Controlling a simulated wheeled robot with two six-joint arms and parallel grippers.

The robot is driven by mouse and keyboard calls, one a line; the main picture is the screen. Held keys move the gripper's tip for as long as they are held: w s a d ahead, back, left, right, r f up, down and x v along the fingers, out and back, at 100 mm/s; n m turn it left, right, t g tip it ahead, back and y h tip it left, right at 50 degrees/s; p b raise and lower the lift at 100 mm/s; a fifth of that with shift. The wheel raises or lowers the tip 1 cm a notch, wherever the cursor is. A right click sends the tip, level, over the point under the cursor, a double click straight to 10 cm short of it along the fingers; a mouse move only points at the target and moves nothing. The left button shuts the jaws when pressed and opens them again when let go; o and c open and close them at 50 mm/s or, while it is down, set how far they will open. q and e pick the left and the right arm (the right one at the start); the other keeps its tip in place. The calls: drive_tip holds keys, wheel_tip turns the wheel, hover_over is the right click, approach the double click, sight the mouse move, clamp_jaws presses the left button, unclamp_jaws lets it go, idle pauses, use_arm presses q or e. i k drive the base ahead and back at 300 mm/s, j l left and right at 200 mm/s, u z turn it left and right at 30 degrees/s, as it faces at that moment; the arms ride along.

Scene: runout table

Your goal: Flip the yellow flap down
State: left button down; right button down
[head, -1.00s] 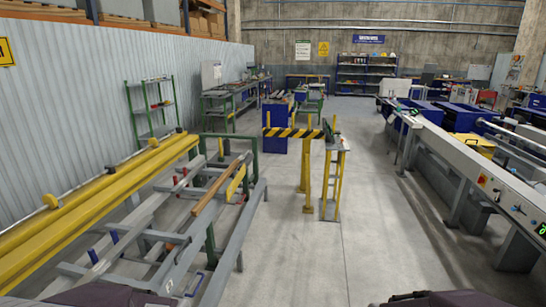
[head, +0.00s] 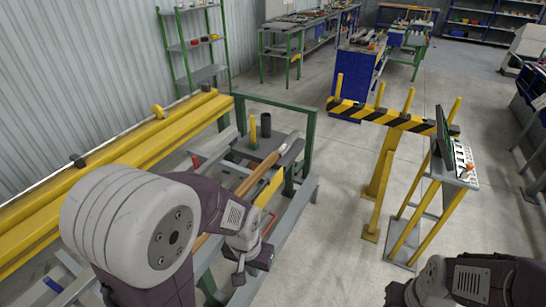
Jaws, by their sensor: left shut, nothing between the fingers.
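The yellow flap (head: 264,194) is on the runout table's frame, beside a long brown bar (head: 258,173). Only part of the flap shows, because my left arm covers the area in front of it. My left gripper (head: 239,279) is over the near part of the runout table, below and nearer than the flap in the picture. It is shut with nothing in it and looks apart from the flap. Part of my right arm shows at the bottom right, but its gripper is out of the picture.
The runout table's grey rail (head: 294,218) runs along its right side. A green frame (head: 309,142) stands at its far end. A striped barrier (head: 385,116) on yellow posts and a small stand (head: 466,178) are to the right. Open floor (head: 335,255) lies between.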

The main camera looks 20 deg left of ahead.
sight(261, 201)
drive_tip(key=i+l+u, duration=0.1)
drive_tip(key=i+u, duration=0.15)
drive_tip(key=i, duration=0.25)
drive_tip(key=i+l+u, duration=0.25)
drive_tip(key=i, duration=0.2)
drive_tip(key=i+l+u, duration=0.25)
drive_tip(key=i, duration=0.25)
drive_tip(key=j, duration=0.1)
